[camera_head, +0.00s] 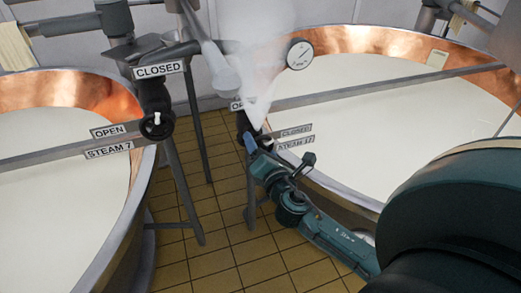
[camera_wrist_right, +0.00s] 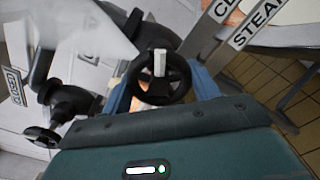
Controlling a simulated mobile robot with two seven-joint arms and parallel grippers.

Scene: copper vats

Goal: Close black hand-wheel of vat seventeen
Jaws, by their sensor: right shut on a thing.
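The black hand-wheel (camera_wrist_right: 178,76) of vat seventeen shows in the right wrist view with a white pointer on its hub. My right gripper (camera_wrist_right: 162,82) has its blue fingers on either side of the wheel and is shut on it. In the head view my right gripper (camera_head: 258,142) reaches the valve from the lower right and largely hides the wheel. Beside it are a CLOSED sign (camera_head: 296,131) and a STEAM 17 sign (camera_head: 296,143). A further sign, OPEN (camera_head: 238,104), is partly hidden. My left gripper is not in view.
Vat seventeen (camera_head: 345,52), copper with white liquid, stands right. Vat seven (camera_head: 70,90) stands left, with its own black hand-wheel (camera_head: 157,125). A white steam plume (camera_head: 257,55) rises at the valve. Pipes and legs stand between; tiled floor (camera_head: 215,255) is clear below.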

